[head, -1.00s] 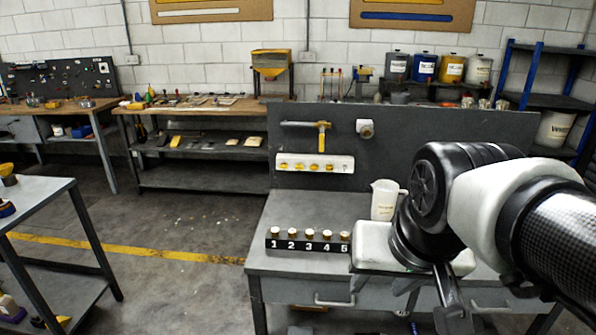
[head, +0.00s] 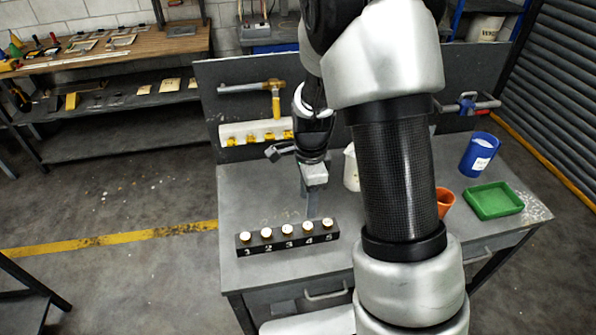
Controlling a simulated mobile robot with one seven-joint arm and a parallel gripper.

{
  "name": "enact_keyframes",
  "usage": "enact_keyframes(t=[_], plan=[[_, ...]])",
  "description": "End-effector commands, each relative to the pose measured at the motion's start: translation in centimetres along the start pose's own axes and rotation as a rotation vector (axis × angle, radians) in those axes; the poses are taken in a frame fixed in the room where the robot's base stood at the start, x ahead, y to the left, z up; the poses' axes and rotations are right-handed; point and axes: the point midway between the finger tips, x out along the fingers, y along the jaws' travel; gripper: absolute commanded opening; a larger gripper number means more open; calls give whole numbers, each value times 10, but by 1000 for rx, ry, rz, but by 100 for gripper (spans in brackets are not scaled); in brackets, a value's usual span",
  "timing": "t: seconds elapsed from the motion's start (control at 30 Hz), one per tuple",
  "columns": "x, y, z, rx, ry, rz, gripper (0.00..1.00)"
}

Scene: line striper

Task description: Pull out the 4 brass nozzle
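A black rack (head: 280,248) with white numbers 1 to 5 sits at the table's front left edge. It bears a row of several nozzles with pale tops and brass-coloured sides. My gripper (head: 311,208) points down just above or behind nozzle 4 in the head view. It appears apart from the nozzle, but the depth between them is hard to judge. The finger gap is too small to read.
The grey table (head: 260,285) is bare in front of the rack. A white jug (head: 351,168) is partly hidden by my arm. An orange cup (head: 445,201), a green tray (head: 494,200) and a blue container (head: 480,154) stand at right.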

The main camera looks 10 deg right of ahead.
Motion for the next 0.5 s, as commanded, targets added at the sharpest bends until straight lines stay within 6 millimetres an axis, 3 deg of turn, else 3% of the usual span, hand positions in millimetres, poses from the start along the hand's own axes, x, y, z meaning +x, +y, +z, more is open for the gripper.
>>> enact_keyframes(t=[0.27, 0.5], plan=[[13, 0, -1, 12, 2, 3, 42], [37, 0, 0, 10, 1, 5, 42]])
